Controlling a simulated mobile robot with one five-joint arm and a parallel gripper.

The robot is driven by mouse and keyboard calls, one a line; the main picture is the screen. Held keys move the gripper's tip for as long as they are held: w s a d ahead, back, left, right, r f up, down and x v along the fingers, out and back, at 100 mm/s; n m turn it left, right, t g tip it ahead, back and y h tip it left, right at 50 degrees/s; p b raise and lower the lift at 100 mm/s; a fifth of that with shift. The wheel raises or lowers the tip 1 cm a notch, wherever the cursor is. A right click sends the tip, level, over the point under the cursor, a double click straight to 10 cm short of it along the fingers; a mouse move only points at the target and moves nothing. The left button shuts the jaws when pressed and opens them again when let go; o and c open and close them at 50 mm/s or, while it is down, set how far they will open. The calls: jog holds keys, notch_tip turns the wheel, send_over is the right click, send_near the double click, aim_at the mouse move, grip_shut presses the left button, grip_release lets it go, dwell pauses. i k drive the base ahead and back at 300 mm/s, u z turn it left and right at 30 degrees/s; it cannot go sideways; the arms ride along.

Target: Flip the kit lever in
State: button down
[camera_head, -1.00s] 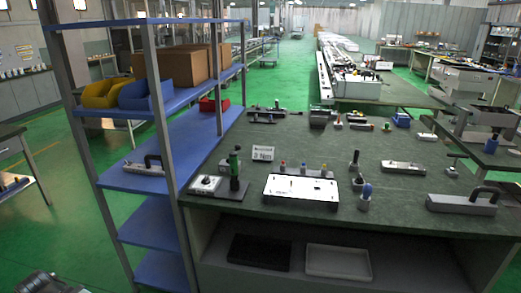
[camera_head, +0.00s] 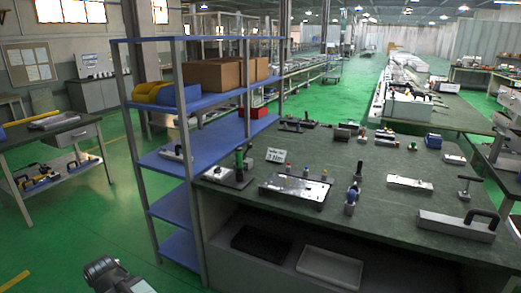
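I cannot tell for sure which part is the kit lever. On the dark green workbench (camera_head: 390,210), a flat plate-like unit (camera_head: 300,192) lies near the front edge with small coloured pieces at its back. To its left stands a small device with a dark and green upright handle (camera_head: 239,165). A long grey block with a black handle (camera_head: 458,225) lies at the right front. A dark rounded end of my arm (camera_head: 105,272) shows at the bottom left, well apart from the bench. Its fingers cannot be made out, and nothing is seen held.
A blue shelf rack (camera_head: 158,158) with cardboard boxes (camera_head: 212,75) and a yellow bin (camera_head: 146,92) stands left of the bench. Trays (camera_head: 330,267) sit on the bench's lower shelf. Another table (camera_head: 50,135) stands far left. Green floor (camera_head: 70,230) is open at left.

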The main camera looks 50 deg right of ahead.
aim_at(250, 145)
jog(key=z, duration=0.75)
jog(key=i, duration=0.7)
